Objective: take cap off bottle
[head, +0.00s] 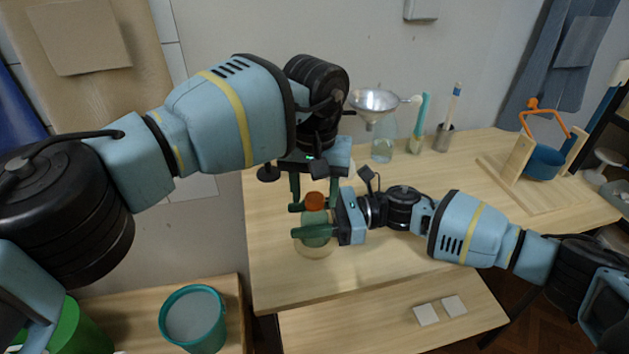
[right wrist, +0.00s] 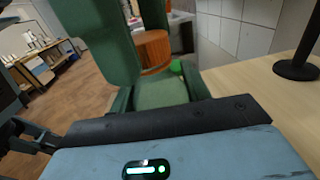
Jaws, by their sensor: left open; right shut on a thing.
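A clear, faintly greenish bottle (head: 315,249) stands upright on the wooden table near its front left part, with an orange-brown cap (head: 314,200) on top. My right gripper (head: 298,219) comes in level from the right and is shut on the bottle below the cap; its fingers hide part of the bottle. My left gripper (head: 314,189) points down over the bottle. It is open, with its fingers on either side of the cap; I cannot tell whether they touch it. In the right wrist view the cap (right wrist: 152,48) shows beyond the green fingers; the bottle is mostly hidden there.
Behind stand a metal funnel (head: 374,102) over a glass jar (head: 383,146), a blue-green brush (head: 418,122) and a metal cup (head: 443,138). A wooden stand (head: 537,190) with a blue pot is right. A teal bucket (head: 193,320) is lower left. Two white tiles (head: 426,315) lie in front.

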